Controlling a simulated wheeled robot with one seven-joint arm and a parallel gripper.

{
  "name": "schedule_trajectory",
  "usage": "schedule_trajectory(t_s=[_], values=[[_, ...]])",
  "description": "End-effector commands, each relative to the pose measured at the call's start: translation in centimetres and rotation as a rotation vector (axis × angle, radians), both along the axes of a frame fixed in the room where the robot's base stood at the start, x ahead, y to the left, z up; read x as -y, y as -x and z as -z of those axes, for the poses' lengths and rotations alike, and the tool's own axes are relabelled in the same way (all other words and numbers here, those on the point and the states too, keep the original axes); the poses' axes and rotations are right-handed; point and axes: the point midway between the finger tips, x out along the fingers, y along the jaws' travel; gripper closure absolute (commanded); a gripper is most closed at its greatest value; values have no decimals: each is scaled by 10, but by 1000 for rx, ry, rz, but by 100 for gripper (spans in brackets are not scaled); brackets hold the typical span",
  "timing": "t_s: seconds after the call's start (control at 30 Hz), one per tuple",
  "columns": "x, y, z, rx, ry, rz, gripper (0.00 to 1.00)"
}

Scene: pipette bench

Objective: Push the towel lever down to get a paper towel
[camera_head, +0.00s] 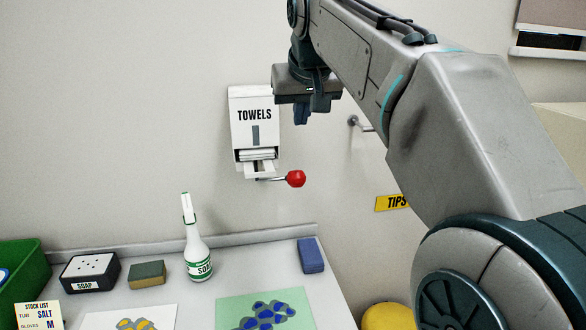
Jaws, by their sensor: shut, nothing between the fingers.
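The white towel dispenser (242,134), labelled TOWELS, is mounted on the wall at centre left. A little white paper shows at its lower slot. Its lever, a short metal rod with a red knob (296,179), sticks out to the right from the dispenser's bottom, roughly level. My gripper (301,118) hangs to the right of the dispenser's upper part, above the red knob and apart from it in the picture. Its fingers point down, are shut and hold nothing. The gap in depth between the gripper and the wall is hard to judge.
A white soap bottle (197,250) stands on the bench (236,264) below the dispenser. A blue block (311,256), a green sponge (147,274), a dark soap box (90,272) and a green bin (25,277) are also there. A door handle (361,123) is right of my gripper.

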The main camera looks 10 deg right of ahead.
Motion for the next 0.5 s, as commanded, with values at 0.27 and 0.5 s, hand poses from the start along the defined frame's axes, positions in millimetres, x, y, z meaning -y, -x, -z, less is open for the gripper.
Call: schedule_trajectory(t_s=[0.27, 0.5], values=[[0, 0, 0, 0, 0, 0, 100], [1, -12, 17, -3, 0, 0, 100]])
